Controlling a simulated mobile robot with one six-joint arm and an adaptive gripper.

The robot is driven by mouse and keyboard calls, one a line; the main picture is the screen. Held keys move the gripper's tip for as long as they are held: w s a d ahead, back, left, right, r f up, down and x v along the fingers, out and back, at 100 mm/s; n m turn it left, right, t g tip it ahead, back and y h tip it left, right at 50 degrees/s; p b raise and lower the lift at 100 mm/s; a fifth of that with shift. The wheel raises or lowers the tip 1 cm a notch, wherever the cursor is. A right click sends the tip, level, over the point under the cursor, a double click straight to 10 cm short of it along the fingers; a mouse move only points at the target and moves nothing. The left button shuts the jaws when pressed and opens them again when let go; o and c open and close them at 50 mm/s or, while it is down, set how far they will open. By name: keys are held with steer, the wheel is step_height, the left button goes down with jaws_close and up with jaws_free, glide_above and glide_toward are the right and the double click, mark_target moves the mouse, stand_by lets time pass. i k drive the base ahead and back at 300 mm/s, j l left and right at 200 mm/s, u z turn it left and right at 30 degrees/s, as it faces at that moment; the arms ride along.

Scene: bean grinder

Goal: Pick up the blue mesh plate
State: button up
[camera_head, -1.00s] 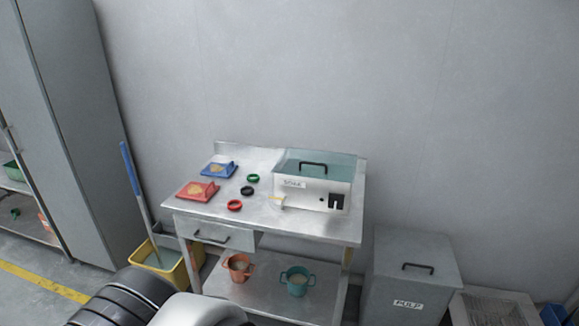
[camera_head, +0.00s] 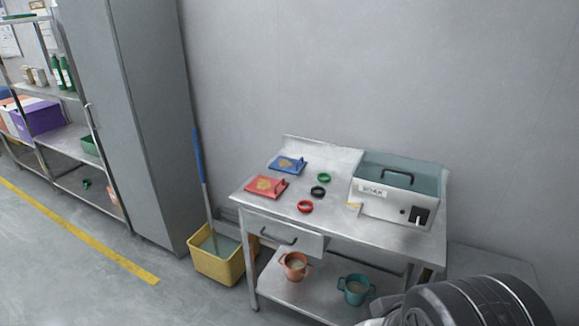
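The blue mesh plate (camera_head: 287,164) lies flat at the back left of the steel table (camera_head: 398,238), with a tan mesh patch in its middle and a small raised handle on its right side. A red mesh plate (camera_head: 267,186) of the same kind lies just in front of it. My own arm shows at the bottom right, in front of the table and well away from the plates. My gripper itself is not in the picture.
Green (camera_head: 324,178), black (camera_head: 318,191) and red (camera_head: 305,206) rings lie right of the plates. The "SOAK" box (camera_head: 385,204) fills the table's right side. Orange (camera_head: 294,266) and teal (camera_head: 355,289) cups stand on the lower shelf. A yellow mop bucket (camera_head: 218,258) stands left.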

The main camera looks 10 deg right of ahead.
mark_target(288, 165)
steer(key=i+j+z, duration=0.2)
steer(key=i+j, duration=0.5)
steer(key=i+j+z, duration=0.25)
steer(key=i+j, duration=0.5)
steer(key=i+j+z, duration=0.15)
steer(key=i+j, duration=0.75)
